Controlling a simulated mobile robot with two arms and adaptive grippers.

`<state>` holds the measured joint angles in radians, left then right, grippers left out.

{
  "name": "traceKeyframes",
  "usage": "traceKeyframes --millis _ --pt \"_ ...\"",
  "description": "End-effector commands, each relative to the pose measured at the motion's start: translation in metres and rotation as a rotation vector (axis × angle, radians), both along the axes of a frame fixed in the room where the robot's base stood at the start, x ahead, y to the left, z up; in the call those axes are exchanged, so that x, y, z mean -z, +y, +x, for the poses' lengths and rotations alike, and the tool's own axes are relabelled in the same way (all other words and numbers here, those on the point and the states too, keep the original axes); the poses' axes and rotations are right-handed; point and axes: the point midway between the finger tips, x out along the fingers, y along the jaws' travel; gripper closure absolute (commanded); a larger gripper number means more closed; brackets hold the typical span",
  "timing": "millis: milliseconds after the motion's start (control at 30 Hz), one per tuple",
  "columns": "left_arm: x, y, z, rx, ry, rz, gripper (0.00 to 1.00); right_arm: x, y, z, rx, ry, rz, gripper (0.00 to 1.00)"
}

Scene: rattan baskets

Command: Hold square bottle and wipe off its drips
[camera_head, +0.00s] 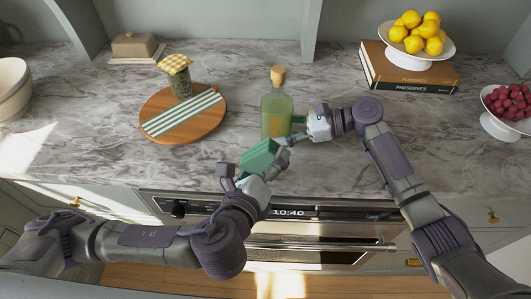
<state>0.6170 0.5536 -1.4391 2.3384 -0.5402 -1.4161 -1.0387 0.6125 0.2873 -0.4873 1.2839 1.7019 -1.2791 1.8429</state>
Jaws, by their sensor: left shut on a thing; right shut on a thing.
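The square bottle (277,104) stands upright on the marble counter, with yellowish-green glass and a cork stopper. My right gripper (299,124) reaches in from the right and is shut on the bottle's right side at its lower half. My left gripper (272,163) is in front of the bottle, near the counter's front edge, shut on a green cloth or sponge (260,155). The green piece is just below the bottle's base in the picture; I cannot tell whether it touches the bottle. Drips on the glass are too small to make out.
A round wooden board (208,112) with a striped cloth (183,112) and a jar (178,80) is left of the bottle. Books (408,75) under a lemon stand (405,58) are at the back right. A raspberry bowl (500,124) stands far right.

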Motion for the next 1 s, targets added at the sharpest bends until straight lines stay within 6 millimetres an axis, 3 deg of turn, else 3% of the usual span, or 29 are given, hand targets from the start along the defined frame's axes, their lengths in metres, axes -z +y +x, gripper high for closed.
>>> traceKeyframes --millis 367,700,1000 --pt "0.000 0.000 -0.003 0.001 0.000 -0.001 0.51 0.001 0.001 -0.001 -0.003 0.002 0.000 0.78" --pt "0.000 0.000 -0.029 0.001 0.000 -0.001 0.51 0.001 0.000 -0.001 -0.002 0.002 -0.001 0.78" --pt "0.000 0.000 -0.031 0.001 -0.001 0.000 0.51 0.001 0.000 -0.001 -0.003 0.002 -0.001 0.78"
